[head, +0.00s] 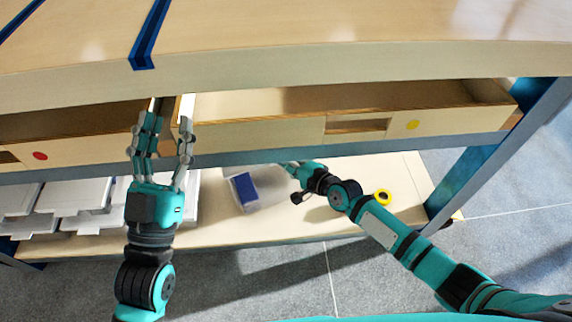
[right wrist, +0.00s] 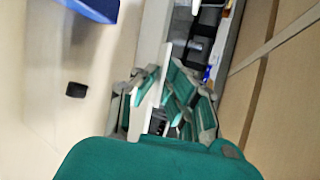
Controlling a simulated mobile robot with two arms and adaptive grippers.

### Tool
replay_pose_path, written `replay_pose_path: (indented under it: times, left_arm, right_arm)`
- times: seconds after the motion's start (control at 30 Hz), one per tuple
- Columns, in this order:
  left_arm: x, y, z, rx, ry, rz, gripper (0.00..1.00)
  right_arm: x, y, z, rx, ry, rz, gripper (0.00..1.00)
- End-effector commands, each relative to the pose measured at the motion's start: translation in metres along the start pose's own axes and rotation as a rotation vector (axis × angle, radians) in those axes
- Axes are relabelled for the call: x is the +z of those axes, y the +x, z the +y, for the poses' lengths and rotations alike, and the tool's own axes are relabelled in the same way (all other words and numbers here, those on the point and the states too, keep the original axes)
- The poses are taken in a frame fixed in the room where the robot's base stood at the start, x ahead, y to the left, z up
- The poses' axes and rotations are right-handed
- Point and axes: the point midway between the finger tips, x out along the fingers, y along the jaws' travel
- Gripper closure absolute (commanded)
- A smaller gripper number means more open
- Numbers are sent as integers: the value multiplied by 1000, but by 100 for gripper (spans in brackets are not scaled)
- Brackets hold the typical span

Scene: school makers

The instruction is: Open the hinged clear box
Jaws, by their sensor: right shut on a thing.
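The clear box (head: 268,192) is on the low shelf under the table, with a blue block (head: 243,187) at its left end. My right gripper (head: 289,167) is at the box's far right edge. In the right wrist view its fingers (right wrist: 163,98) are shut on a thin pale panel (right wrist: 150,85), which looks like part of the box. How far the lid is raised cannot be told. My left gripper (head: 166,138) is open in front of the drawers, its fingers apart around the gap between two drawer fronts.
Wooden drawers with a red dot (head: 40,155) and a yellow dot (head: 413,125) hang above the shelf (head: 405,175). White trays (head: 85,195) fill the shelf's left. A blue table leg (head: 490,165) stands at far right.

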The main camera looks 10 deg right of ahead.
Motion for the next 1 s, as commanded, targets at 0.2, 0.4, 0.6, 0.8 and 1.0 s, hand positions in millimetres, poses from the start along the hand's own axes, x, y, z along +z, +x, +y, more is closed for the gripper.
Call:
replay_pose_path:
  times: [0.2, 0.4, 0.6, 0.8, 1.0]
  left_arm:
    - [3, 0, 0, -1, 1, -20, 60]
    - [3, 0, 0, -1, 1, -20, 60]
    - [4, 0, 0, -1, 1, -20, 60]
    - [3, 0, 0, -1, 1, -19, 60]
    - [2, 0, 0, -1, 1, -15, 60]
  right_arm:
    - [-2, 0, -4, -6, -10, 4, 100]
    - [-3, 0, -4, -6, -10, 4, 100]
    - [-2, 0, -4, -5, -9, 4, 79]
    - [-1, 0, -3, -2, -5, 2, 72]
    - [-1, -5, -1, 0, -2, 1, 72]
